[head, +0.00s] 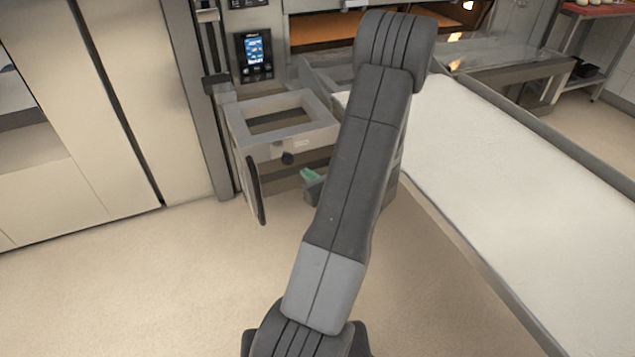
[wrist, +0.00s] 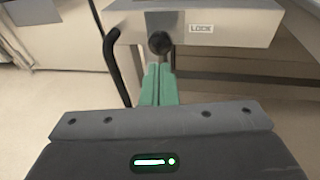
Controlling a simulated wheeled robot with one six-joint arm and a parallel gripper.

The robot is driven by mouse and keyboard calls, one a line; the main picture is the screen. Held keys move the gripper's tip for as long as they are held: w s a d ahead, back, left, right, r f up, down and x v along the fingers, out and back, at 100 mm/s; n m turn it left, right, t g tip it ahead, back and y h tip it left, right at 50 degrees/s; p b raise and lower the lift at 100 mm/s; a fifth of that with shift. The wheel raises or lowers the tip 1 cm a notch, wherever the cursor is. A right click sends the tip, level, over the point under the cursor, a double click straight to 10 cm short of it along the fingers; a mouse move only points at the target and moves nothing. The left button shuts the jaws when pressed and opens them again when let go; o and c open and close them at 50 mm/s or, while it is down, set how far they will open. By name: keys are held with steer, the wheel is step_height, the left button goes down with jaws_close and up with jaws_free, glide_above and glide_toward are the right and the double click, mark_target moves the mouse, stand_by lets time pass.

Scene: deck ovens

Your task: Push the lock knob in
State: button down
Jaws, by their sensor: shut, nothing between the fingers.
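The lock knob (wrist: 159,42) is a round black knob on a grey plate on the front of a metal frame, left of a "LOCK" label (wrist: 201,28). In the head view the knob (head: 288,158) shows as a small dark disc. My gripper (wrist: 159,72) has green fingers, shut and empty, pointing at the knob from just below it in the wrist view. Whether the tips touch the knob I cannot tell. In the head view my gripper (head: 309,175) is partly hidden by my arm, a little right of and below the knob.
A black bar handle (head: 256,190) stands left of the knob and also shows in the wrist view (wrist: 115,65). A long white loading surface (head: 520,180) lies to the right. An oven control screen (head: 256,50) is above. Open floor lies in front.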

mark_target(292, 158)
steer(key=x, duration=0.6)
steer(key=shift+w+a+f, duration=0.1)
steer(key=shift+w+a, duration=0.15)
steer(key=shift+w, duration=0.05)
steer(key=w, duration=0.1)
steer(key=w+a+b, duration=0.1)
steer(key=shift+w, duration=0.3)
steer(key=shift+w+d, duration=0.1)
steer(key=shift+r, duration=0.25)
